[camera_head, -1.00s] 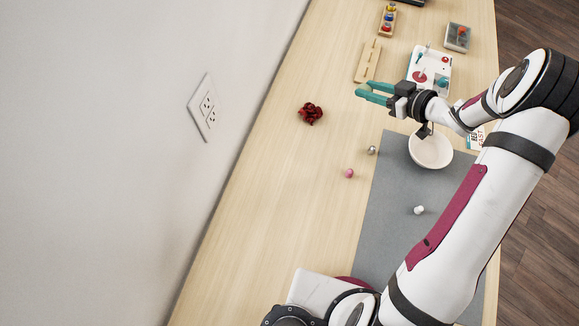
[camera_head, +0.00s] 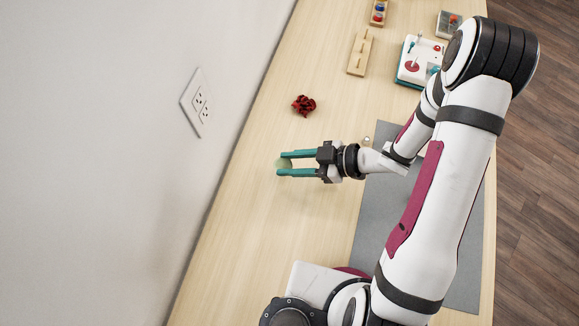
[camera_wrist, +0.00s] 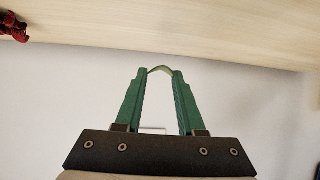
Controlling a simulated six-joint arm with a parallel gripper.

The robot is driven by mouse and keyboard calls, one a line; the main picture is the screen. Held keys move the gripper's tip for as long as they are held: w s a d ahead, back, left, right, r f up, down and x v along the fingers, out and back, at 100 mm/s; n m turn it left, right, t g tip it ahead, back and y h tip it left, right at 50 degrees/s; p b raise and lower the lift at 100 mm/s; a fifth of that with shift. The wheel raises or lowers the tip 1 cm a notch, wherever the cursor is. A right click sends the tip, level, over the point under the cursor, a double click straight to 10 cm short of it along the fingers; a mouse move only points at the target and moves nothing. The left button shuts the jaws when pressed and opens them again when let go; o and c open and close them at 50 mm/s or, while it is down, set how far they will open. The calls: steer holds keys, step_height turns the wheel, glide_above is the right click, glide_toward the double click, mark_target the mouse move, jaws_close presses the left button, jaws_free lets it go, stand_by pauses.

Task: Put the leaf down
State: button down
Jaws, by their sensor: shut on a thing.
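My gripper (camera_head: 283,164) is shut on the leaf (camera_head: 286,162), a small pale green piece held between the teal fingertips. It is over the bare left part of the wooden table, nearer to me than the dark red flower-like thing (camera_head: 304,105). In the wrist view, the leaf (camera_wrist: 159,69) shows as a thin, pale green arch bridging the tips of my green gripper (camera_wrist: 159,75). I cannot tell how far it is above the table or whether it touches it.
The wooden table (camera_head: 245,210) is clear around my gripper, with the wall and an outlet (camera_head: 198,102) to the left. A grey mat (camera_head: 375,215) lies to the right, partly under my arm. A slotted wooden block (camera_head: 360,52) and a white tray (camera_head: 408,70) stand farther back.

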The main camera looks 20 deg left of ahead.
steer(key=shift+a+f, duration=0.1)
steer(key=shift+f, duration=1.9)
steer(key=shift+f, duration=0.1)
steer(key=c, duration=0.5)
jaws_free()
